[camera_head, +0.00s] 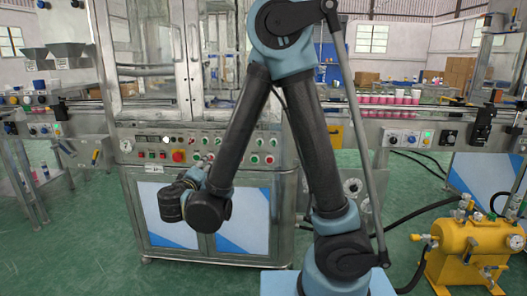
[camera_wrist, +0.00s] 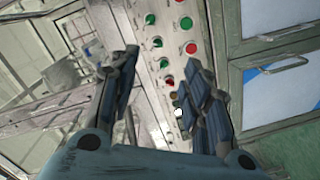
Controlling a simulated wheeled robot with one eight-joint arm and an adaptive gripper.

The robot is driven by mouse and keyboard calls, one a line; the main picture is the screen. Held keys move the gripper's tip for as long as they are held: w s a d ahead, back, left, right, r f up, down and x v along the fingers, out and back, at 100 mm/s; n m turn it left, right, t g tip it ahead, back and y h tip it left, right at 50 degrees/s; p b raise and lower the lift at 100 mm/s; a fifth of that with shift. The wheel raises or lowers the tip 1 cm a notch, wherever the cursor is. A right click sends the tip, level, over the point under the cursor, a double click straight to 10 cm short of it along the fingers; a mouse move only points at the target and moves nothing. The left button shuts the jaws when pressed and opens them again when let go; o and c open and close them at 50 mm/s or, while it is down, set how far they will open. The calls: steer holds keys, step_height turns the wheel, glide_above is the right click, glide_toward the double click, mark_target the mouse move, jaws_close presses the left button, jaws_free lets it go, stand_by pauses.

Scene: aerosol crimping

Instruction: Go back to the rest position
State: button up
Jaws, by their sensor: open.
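My gripper (camera_wrist: 165,95) is open and empty in the wrist view, with its two dark fingers spread apart. Between and beyond the fingers is the control panel (camera_wrist: 155,75) with red and green buttons, tilted in this view. No fingertip visibly touches a button. In the head view, my arm is bent up and over, and its far end hangs in front of the machine cabinet just below the control panel (camera_head: 215,148). The fingers themselves are hard to make out there, partly hidden by the arm's links.
The crimping machine's cabinet (camera_head: 160,215) stands close ahead with glass doors above. A conveyor with pink-and-white cans (camera_head: 390,98) runs to the right. A yellow tank (camera_head: 465,250) with gauges and black hoses is at the lower right. Green floor (camera_head: 90,240) is clear at the left front.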

steer(key=w+d+f+m+g+h, duration=0.1)
steer(key=w+d+g, duration=0.15)
steer(key=d, duration=0.65)
steer(key=w+d+f+m+g+h, duration=0.1)
steer(key=w+d+m+g+h, duration=0.15)
steer(key=d, duration=0.65)
steer(key=w+d+f+m+g, duration=0.1)
steer(key=d+g, duration=0.2)
steer(key=d, duration=0.6)
steer(key=s+d+f+m+g+y, duration=0.2)
steer(key=s+d, duration=0.4)
steer(key=s, duration=0.3)
steer(key=s+d+f+m+g+y, duration=0.3)
steer(key=s+d, duration=0.4)
steer(key=s, duration=0.3)
steer(key=shift+f+m+g+y, duration=0.4)
steer(key=shift+f+g, duration=0.6)
steer(key=shift+f, duration=0.3)
